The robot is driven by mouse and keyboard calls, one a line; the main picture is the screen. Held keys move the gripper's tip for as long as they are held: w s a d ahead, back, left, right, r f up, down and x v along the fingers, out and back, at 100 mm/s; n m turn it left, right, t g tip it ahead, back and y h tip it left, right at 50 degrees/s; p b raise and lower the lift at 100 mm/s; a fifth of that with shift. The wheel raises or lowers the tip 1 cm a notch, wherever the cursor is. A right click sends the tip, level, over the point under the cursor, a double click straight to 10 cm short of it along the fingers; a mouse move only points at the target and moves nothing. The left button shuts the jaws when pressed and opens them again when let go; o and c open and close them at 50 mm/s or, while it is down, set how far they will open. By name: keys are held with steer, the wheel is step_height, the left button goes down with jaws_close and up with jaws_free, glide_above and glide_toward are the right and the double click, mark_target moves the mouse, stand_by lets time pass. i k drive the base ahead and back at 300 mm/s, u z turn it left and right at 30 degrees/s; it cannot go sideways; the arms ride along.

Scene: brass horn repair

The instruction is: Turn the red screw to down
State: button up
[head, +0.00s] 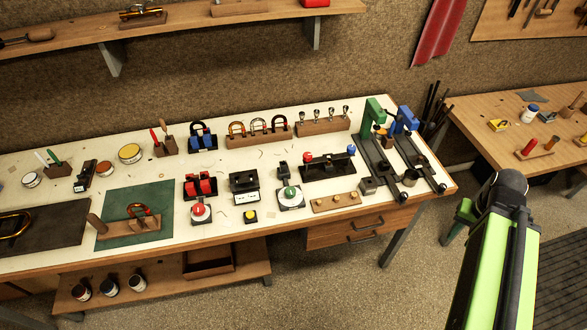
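A round red knob (198,211) sits on a small light plate near the front edge of the workbench, in front of a pair of red blocks. It is the red part that looks most like a screw to turn, but no label confirms this. A pale mark shows on its top; which way it points is too small to tell. My arm (492,265), green with a dark rounded joint, stands at the right, beyond the bench's right end and far from the knob. I cannot make out my gripper's fingers in this view.
A similar green knob (290,193) stands to the right. Red blocks (200,185), a black box (243,184) and a yellow button (250,216) surround the red knob. Two clamp-like devices (387,150) stand at the bench's right end. Open floor (370,290) lies in front.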

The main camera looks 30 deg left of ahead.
mark_target(307, 157)
steer(key=z, duration=0.55)
steer(key=k, duration=0.15)
steer(key=u, duration=2.55)
steer(key=i, duration=1)
steer(key=u, duration=0.25)
